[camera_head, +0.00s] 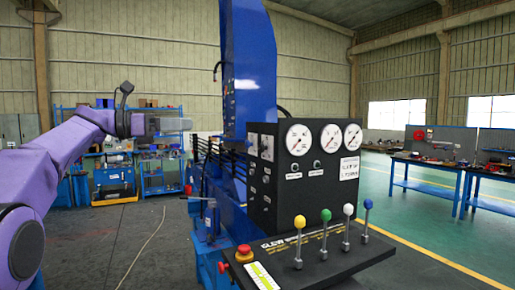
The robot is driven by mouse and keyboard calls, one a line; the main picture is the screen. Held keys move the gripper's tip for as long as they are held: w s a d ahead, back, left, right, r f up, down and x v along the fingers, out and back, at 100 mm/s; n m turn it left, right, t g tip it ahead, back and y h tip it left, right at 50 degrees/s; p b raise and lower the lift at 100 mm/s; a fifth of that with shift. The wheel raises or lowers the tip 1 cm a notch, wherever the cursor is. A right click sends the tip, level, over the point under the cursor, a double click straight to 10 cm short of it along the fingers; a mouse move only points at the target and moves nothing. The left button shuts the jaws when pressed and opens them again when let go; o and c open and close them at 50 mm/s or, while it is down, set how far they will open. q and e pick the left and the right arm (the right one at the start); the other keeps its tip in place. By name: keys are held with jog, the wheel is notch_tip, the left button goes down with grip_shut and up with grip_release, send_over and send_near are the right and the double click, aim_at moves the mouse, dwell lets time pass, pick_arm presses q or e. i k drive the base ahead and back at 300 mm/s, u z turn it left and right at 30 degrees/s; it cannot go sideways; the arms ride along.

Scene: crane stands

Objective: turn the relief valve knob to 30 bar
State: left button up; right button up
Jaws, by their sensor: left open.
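A black control box (310,190) on the blue crane stand carries three round white gauges: the left gauge (299,140), the middle gauge (331,138) and the right gauge (353,137). Their needles are too small to read. Two small dark knobs sit below them, the left one (294,167) and the right one (317,165). I cannot tell which knob is the relief valve knob. My left gripper (185,124) is open and empty, held in the air left of the blue column and apart from the box. My right gripper is out of view.
Yellow (299,221), green (326,215), white (348,209) and blue (367,204) ball-topped levers rise from the front panel. A red stop button (244,250) sits at its left. The blue column (249,70) stands behind the box. Workbenches (425,162) stand far right.

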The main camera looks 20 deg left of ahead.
aim_at(262, 148)
jog(key=i, duration=1.15)
jog(key=z, duration=0.15)
